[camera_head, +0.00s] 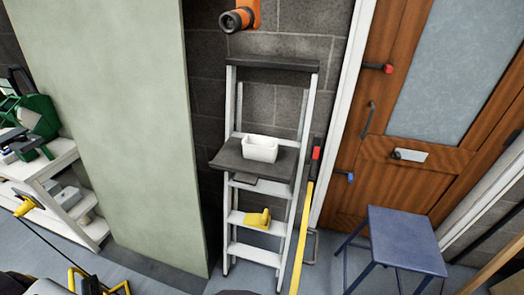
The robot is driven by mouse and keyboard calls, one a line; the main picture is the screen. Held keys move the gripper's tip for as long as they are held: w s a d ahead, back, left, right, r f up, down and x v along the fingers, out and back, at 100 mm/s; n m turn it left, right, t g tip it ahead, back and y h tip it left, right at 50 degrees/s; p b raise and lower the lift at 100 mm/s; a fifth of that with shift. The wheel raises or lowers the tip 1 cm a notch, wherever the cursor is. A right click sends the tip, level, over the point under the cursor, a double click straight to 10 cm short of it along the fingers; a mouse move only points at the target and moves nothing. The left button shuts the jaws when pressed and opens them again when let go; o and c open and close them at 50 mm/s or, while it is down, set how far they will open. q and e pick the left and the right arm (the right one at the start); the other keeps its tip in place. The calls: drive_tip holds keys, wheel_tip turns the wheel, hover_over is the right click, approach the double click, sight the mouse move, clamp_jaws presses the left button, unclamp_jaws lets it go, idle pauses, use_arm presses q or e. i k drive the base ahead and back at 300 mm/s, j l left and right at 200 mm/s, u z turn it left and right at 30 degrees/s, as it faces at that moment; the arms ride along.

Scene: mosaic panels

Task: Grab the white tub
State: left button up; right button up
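The white tub (260,150) is a small open container. It stands upright on the dark platform (230,158) of a stepladder, near the middle of the head view. Nothing covers the tub, and nothing is seen touching it apart from the platform. Neither of my grippers shows in the head view.
The stepladder (233,222) stands against a grey block wall, with a yellow tool (258,218) on a lower step. A yellow level (300,240) leans at its right. A blue stool (402,238) stands right, before a wooden door (375,170). A pale panel (110,120) stands left.

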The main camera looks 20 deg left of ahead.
sight(254, 146)
drive_tip(key=l+u, duration=0.25)
drive_tip(key=l, duration=0.4)
drive_tip(key=l+u, duration=0.25)
drive_tip(key=l, duration=0.4)
drive_tip(key=l+u, duration=0.25)
drive_tip(key=l, duration=0.35)
drive_tip(key=k+l+u, duration=0.25)
drive_tip(key=l, duration=0.35)
drive_tip(key=i+l, duration=0.05)
drive_tip(key=i, duration=0.05)
